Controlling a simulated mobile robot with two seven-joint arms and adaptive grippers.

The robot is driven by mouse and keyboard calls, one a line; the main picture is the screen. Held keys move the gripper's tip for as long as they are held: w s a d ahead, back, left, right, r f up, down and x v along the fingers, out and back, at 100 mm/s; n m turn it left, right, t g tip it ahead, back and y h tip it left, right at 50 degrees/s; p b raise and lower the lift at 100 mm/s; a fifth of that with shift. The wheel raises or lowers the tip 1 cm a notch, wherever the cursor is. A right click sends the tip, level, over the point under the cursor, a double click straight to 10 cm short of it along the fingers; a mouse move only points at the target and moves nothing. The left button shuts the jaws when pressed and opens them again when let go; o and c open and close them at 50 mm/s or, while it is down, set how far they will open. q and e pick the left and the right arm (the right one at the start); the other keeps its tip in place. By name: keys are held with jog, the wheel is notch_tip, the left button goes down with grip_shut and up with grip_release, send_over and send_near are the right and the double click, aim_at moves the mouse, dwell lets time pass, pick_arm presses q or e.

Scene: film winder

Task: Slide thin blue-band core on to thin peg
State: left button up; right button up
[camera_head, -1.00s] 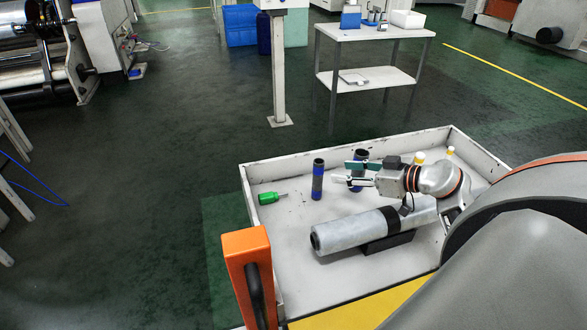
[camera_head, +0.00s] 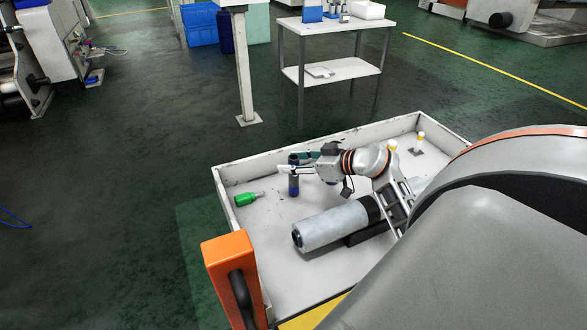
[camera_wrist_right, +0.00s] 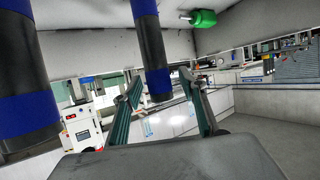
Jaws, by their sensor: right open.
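The thin blue-band core (camera_head: 293,178), a dark upright tube with blue bands, stands in the white tray (camera_head: 237,167). My right gripper (camera_head: 297,165) is open at its upper part, coming from the right. In the right wrist view the core (camera_wrist_right: 151,50) shows between the two green-padded fingers of the gripper (camera_wrist_right: 162,82); I cannot tell whether they touch it. A wider blue-band core (camera_wrist_right: 25,95) is at the left of that view; in the head view it is mostly hidden behind the gripper. Two short yellow-topped posts (camera_head: 421,138) stand at the tray's back right. My left gripper is not in view.
A large grey roll (camera_head: 335,225) lies on a black support in front of the cores. A green bottle-like object (camera_head: 245,199) lies at the tray's left. An orange post with a black handle (camera_head: 230,270) stands at its front left corner. Raised walls surround the tray.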

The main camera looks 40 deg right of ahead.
jog(key=shift+c, duration=0.4)
grip_shut()
